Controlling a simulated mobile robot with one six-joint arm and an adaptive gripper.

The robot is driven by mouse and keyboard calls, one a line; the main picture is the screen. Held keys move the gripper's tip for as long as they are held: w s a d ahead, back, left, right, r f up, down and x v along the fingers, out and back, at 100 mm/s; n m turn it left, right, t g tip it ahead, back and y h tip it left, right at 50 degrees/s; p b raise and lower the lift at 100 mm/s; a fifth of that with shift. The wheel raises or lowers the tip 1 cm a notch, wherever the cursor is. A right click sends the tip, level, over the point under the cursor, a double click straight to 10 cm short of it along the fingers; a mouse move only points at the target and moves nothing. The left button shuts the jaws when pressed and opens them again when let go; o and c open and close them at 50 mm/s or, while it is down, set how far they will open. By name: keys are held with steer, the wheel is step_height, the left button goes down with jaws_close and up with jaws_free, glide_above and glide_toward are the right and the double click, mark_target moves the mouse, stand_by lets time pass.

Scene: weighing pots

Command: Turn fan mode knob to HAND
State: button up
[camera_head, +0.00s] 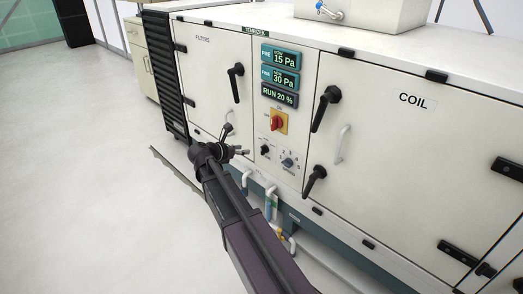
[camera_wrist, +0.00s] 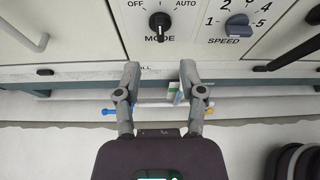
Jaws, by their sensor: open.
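The fan mode knob (camera_wrist: 160,21) is a round black knob with a white line, above the word MODE in the wrist view. The labels OFF and AUTO show above it; the top of the dial is cut off, so HAND is not in view. The knob also shows small in the head view (camera_head: 265,150), on the lower panel. My gripper (camera_wrist: 160,72) is open and empty, its fingertips below the knob and apart from it in the wrist view. In the head view my gripper (camera_head: 240,141) is left of the panel.
A blue-grey speed knob (camera_wrist: 238,25) with numbers sits right of the mode knob. A red and yellow switch (camera_head: 279,121) and displays (camera_head: 280,77) are above. Black door handles (camera_head: 325,107) stick out to the right, another (camera_head: 236,82) to the left. Floor at left is clear.

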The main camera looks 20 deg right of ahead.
mark_target(261, 148)
steer(key=b+x, duration=0.4)
steer(key=x, duration=0.7)
steer(key=shift+d+f, duration=0.1)
steer(key=shift+d, duration=0.05)
jaws_close()
